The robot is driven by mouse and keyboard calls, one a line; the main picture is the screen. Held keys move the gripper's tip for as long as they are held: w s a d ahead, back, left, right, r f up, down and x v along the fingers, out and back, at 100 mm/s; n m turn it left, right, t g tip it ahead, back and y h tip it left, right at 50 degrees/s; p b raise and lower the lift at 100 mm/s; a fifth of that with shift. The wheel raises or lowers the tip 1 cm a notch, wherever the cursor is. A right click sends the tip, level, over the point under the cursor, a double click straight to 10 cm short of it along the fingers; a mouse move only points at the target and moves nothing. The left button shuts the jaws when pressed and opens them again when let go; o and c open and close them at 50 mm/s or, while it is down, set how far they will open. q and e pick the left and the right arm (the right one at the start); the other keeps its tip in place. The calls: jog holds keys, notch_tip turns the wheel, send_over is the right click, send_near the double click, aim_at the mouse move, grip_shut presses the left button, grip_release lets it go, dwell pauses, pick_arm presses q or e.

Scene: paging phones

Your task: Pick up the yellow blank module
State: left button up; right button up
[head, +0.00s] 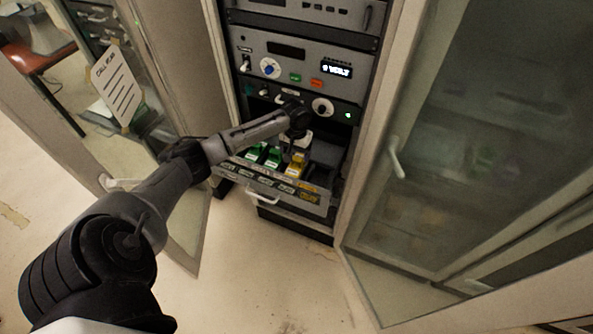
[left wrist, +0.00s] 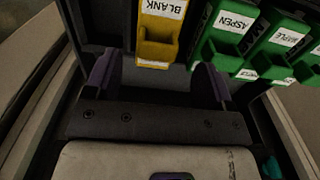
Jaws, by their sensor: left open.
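The yellow blank module (head: 294,170) sits in the open drawer of the rack, at the right end of a row of green modules. In the left wrist view the yellow module (left wrist: 160,38) shows its white BLANK label at the top centre. My left gripper (head: 296,146) is over the drawer, just above the yellow module. Its open fingers (left wrist: 157,80) appear to either side of the module's lower end in the wrist view. Nothing is held. I cannot tell how deep the module lies between them. My right gripper is not in view.
Green modules (head: 273,158) stand close beside the yellow one; labels such as ASPEN (left wrist: 228,35) show. The drawer front (head: 265,183) carries several labels. A rack panel with knobs (head: 300,70) rises above. Glass cabinet doors stand at left (head: 190,215) and right (head: 450,130).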

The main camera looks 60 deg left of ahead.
aim_at(297, 158)
pick_arm(q)
jog(key=shift+w+d+f, duration=0.1)
jog(key=shift+f, duration=1.9)
jog(key=shift+c, duration=0.3)
jog(key=c, duration=1.2)
